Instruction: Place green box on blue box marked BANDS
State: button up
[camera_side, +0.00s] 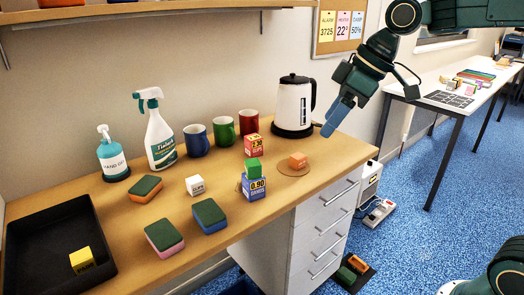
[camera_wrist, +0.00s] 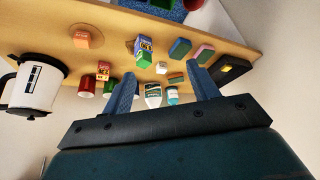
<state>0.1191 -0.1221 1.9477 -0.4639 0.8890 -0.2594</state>
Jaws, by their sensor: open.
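The green box (camera_side: 253,169) sits on top of the blue box marked BANDS (camera_side: 254,188), upright near the middle of the wooden counter. My gripper (camera_side: 339,117) is open and empty, raised in the air to the right of the stack, in front of the kettle, and clear of both boxes. Its two blue fingers stand apart in the wrist view (camera_wrist: 160,82).
A red box (camera_side: 252,145) stands just behind the stack, and an orange box (camera_side: 298,160) sits on a round mat at right. A white box (camera_side: 195,186), sponges (camera_side: 210,215), mugs (camera_side: 223,131), bottles and the kettle (camera_side: 294,104) surround it. A black tray (camera_side: 40,225) holds a yellow box.

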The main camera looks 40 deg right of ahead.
jog(key=s+d+f+m+h, duration=0.1)
jog(key=s+d+f+m, duration=0.1)
jog(key=s, duration=0.7)
jog(key=s+d+f+m+t+h, duration=0.1)
jog(key=s+d+f+m, duration=0.1)
jog(key=s, duration=0.7)
jog(key=shift+s+f+m+h, duration=0.4)
jog(key=shift+f+m, duration=0.35)
jog(key=shift+m, duration=0.45)
